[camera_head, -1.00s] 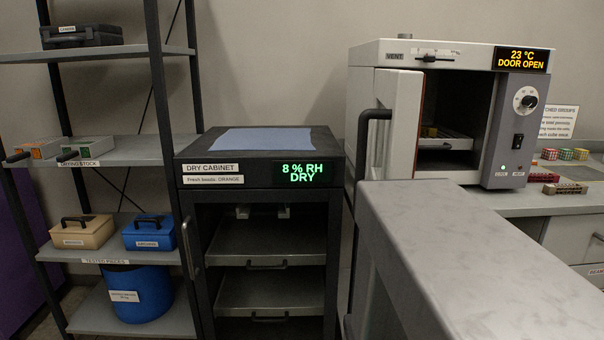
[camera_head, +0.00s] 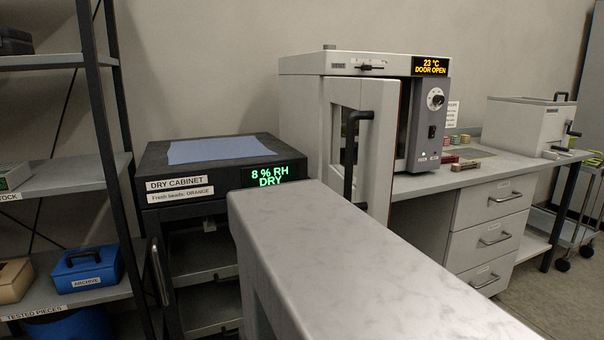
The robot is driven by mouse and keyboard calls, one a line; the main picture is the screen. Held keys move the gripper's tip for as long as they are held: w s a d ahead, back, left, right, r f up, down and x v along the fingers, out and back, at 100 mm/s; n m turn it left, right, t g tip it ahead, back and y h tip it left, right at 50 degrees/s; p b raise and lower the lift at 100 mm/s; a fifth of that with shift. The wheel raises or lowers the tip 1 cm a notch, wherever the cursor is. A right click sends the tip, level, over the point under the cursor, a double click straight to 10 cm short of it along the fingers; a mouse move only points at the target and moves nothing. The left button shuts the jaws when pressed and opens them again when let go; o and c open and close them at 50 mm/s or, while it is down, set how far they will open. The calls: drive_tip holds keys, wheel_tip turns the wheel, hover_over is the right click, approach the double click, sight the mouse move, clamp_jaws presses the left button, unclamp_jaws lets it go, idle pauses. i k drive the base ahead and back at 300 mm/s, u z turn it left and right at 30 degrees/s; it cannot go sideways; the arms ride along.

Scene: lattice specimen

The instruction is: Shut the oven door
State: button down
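The oven (camera_head: 301,105) stands on the bench, a pale box with a grey control panel on its right. Its display (camera_head: 431,67) reads 23 °C, DOOR OPEN. The oven door (camera_head: 376,150) stands open, swung out toward me on its left side, and hides most of the chamber from this angle. The door has a dark vertical handle (camera_head: 350,155) and a window. My gripper is not in view.
The dry cabinet (camera_head: 160,160) is left of the oven, with shelving (camera_head: 60,180) farther left. Drawers (camera_head: 490,235) are under the bench. Open floor (camera_head: 560,305) shows at right.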

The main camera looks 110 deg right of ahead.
sight(376, 101)
drive_tip(key=i, duration=0.7)
drive_tip(key=u, duration=0.4)
drive_tip(key=k, duration=0.15)
drive_tip(key=z, duration=2.9)
drive_tip(key=i, duration=0.55)
